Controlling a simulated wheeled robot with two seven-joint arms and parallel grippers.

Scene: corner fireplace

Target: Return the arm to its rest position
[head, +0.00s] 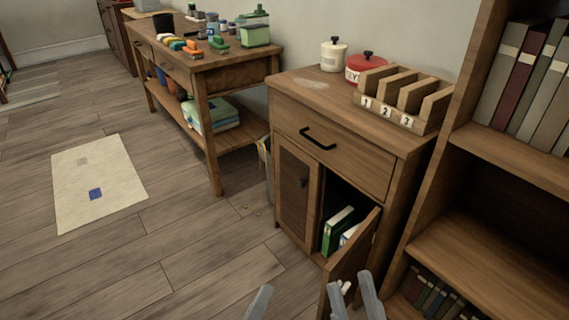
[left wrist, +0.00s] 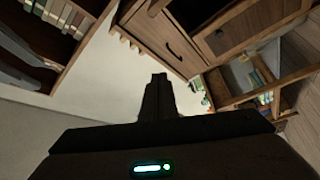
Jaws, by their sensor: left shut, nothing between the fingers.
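My left gripper (head: 260,302) shows at the bottom edge of the head view, in front of the wooden cabinet, as one grey tip. In the left wrist view its dark fingers (left wrist: 158,95) are together with nothing between them. My right gripper (head: 355,298) is at the bottom edge, right of the left one. Its two grey fingers stand apart, in front of the open cabinet door, and I see nothing held. The rest of both arms is out of the head view.
The wooden cabinet (head: 340,153) has its right door (head: 350,275) open towards me, with books (head: 338,230) inside. A bookshelf (head: 510,150) stands close on the right. A workbench (head: 235,75) is at the back. Open floor (head: 190,260) lies to the left, with a pale mat (head: 120,195).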

